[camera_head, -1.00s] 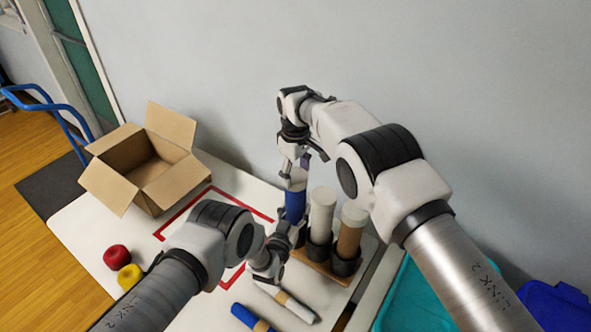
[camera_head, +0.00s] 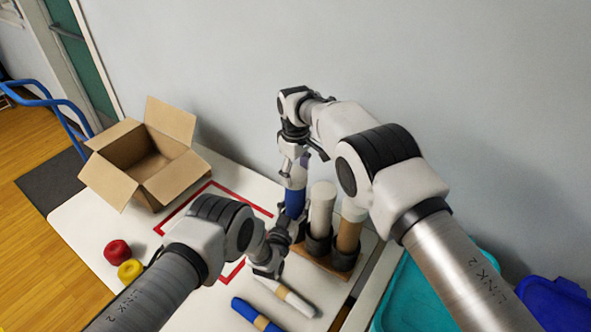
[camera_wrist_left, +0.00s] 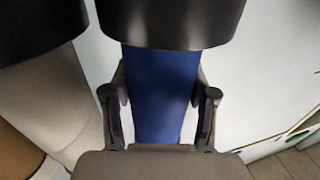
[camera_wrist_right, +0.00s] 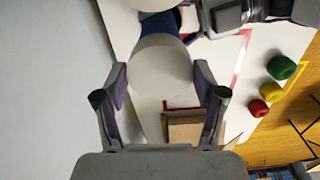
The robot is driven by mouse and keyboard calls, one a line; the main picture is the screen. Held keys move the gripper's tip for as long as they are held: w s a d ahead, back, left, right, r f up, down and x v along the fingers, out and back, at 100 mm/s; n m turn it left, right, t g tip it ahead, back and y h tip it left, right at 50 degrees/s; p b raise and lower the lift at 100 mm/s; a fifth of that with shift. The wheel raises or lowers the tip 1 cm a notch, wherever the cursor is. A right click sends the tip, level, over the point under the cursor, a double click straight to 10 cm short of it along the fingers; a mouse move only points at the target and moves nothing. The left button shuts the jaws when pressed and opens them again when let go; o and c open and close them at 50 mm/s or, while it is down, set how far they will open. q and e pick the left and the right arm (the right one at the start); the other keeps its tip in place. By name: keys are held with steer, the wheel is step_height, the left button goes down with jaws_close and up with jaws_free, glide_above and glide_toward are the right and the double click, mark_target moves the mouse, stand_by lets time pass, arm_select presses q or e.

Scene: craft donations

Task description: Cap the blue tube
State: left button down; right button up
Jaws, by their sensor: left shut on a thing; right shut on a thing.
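The blue tube (camera_head: 294,203) stands upright at the left end of a wooden rack (camera_head: 328,267). My left gripper (camera_head: 287,230) is shut around its lower part, and the tube shows between the fingers in the left wrist view (camera_wrist_left: 160,95), beside a black holder cup (camera_wrist_left: 170,20). My right gripper (camera_head: 298,162) points down and is shut on a white cap (camera_head: 297,177) over the tube's top. In the right wrist view the cap (camera_wrist_right: 162,85) fills the space between the fingers, with the blue tube (camera_wrist_right: 160,24) beyond. Whether the cap is fully seated, I cannot tell.
A white tube (camera_head: 321,207) and a brown tube (camera_head: 348,235) stand beside it in the rack. Loose tubes (camera_head: 288,297) lie in front. An open cardboard box (camera_head: 150,165), red tape marking (camera_head: 180,212) and red and yellow round items (camera_head: 117,252) lie left. A teal bin (camera_head: 405,300) is right.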

steer(key=shift+f, duration=0.3)
steer(key=o, duration=0.8)
steer(key=shift+o, duration=0.2)
arm_select(q)
steer(key=shift+c, duration=1.2)
jaws_free()
arm_select(e)
step_height(320, 180, up, 12)
